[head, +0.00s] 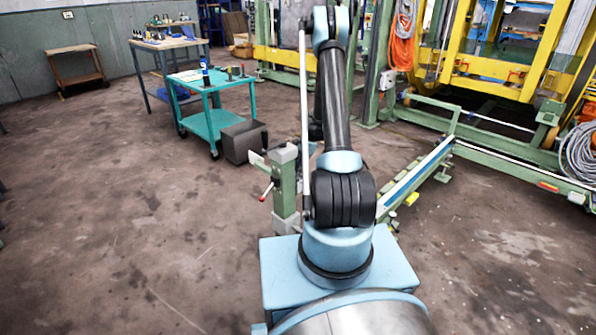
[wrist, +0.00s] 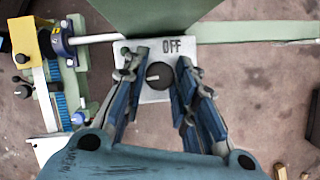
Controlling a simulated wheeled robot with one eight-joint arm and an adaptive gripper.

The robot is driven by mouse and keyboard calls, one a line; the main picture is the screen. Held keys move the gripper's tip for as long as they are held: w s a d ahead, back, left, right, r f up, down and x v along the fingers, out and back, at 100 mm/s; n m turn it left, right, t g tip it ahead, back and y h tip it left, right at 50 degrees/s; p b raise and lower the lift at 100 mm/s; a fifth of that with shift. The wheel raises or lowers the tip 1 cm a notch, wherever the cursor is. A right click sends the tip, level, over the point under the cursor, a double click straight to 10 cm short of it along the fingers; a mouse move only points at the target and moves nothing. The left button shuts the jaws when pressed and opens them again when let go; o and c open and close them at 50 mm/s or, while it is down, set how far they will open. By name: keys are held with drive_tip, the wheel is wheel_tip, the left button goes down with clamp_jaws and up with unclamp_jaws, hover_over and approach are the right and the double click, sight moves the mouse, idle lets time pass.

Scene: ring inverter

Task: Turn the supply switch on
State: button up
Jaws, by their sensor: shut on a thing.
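The supply switch is a round black knob (wrist: 159,76) on a pale metal plate (wrist: 152,50) marked OFF, in the wrist view. A short white mark shows on the knob, pointing toward the left. My gripper (wrist: 157,70) has its two fingers over the plate, one on each side of the knob, and is shut on it. The view from above makes the exact contact points hard to see. In the head view the gripper and the switch are hidden behind my arm.
A white rod (wrist: 97,39) in a blue clamp and a yellow block (wrist: 27,40) sit close left of the plate. A green post (head: 285,188) with a red-tipped lever stands left of my arm. A teal cart (head: 208,95) and grey box (head: 243,141) are farther back. Left floor is clear.

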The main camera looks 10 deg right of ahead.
drive_tip(key=n, duration=0.2)
drive_tip(key=n+g, duration=0.1)
drive_tip(key=n, duration=0.1)
drive_tip(key=shift+w+a+h, duration=0.1)
drive_tip(key=shift+w+h, duration=0.1)
drive_tip(key=shift+h, duration=0.2)
drive_tip(key=n, duration=0.2)
drive_tip(key=n+g+h, duration=0.1)
drive_tip(key=n, duration=0.1)
drive_tip(key=shift+w+a+n+h, duration=0.1)
drive_tip(key=shift+n+h, duration=0.2)
drive_tip(key=n, duration=0.2)
drive_tip(key=n+g+h, duration=0.1)
drive_tip(key=n, duration=0.1)
drive_tip(key=shift+a+n+h, duration=0.15)
drive_tip(key=shift+n+h, duration=0.15)
drive_tip(key=shift+a+n+h, duration=0.1)
drive_tip(key=shift+n+h, duration=0.6)
drive_tip(key=shift+n, duration=1.1)
drive_tip(key=o, duration=1.1)
drive_tip(key=shift+c, duration=0.2)
drive_tip(key=v, duration=1.2)
